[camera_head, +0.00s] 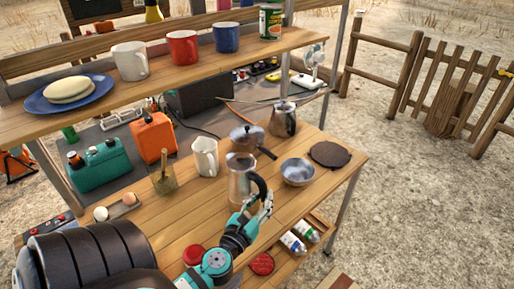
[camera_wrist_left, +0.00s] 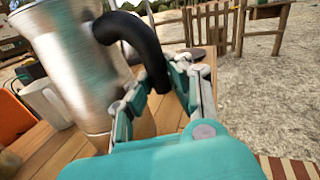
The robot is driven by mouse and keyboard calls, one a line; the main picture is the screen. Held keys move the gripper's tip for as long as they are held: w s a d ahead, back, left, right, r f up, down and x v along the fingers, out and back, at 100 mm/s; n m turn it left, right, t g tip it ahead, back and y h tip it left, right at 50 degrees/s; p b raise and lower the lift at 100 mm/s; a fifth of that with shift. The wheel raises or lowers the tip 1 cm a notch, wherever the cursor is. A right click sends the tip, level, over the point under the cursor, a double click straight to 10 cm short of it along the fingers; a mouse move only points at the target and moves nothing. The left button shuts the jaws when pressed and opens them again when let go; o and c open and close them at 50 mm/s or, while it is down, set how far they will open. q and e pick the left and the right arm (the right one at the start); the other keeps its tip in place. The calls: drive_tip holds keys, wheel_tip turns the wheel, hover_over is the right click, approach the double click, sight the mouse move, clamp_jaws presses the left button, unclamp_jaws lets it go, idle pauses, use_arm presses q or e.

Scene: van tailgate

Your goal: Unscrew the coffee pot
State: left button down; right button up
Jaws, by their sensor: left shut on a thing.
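A silver metal coffee pot (camera_head: 240,184) with a black curved handle stands upright on the lower wooden counter. In the left wrist view the pot's body (camera_wrist_left: 75,62) is close on the left, and its handle (camera_wrist_left: 142,42) reaches down between my fingers. My left gripper (camera_head: 262,208) is at the pot's right side, shut on the handle; its fingers also show in the left wrist view (camera_wrist_left: 158,92). A second metal pot (camera_head: 283,120) stands farther back. My right gripper is in neither view.
A metal bowl (camera_head: 298,172) and a dark round mat (camera_head: 330,154) lie to the right. A white jug (camera_head: 205,157) and a pan (camera_head: 245,138) stand close behind the pot. The upper shelf (camera_head: 185,65) holds mugs. Bare counter (camera_head: 205,205) lies to the pot's left.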

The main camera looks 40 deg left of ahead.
use_arm(q)
drive_tip(key=w+d+f, duration=0.2)
drive_tip(key=w, duration=0.7)
drive_tip(key=shift+w+d, duration=0.15)
drive_tip(key=shift+d, duration=0.25)
idle(0.6)
drive_tip(key=shift+f+b, duration=0.6)
drive_tip(key=shift+f, duration=0.3)
idle(1.3)
drive_tip(key=shift+w+d+f+n+g+y, duration=0.15)
drive_tip(key=shift+n+g+y, duration=0.15)
drive_tip(key=shift+n+y, duration=0.3)
drive_tip(key=shift+y, duration=0.3)
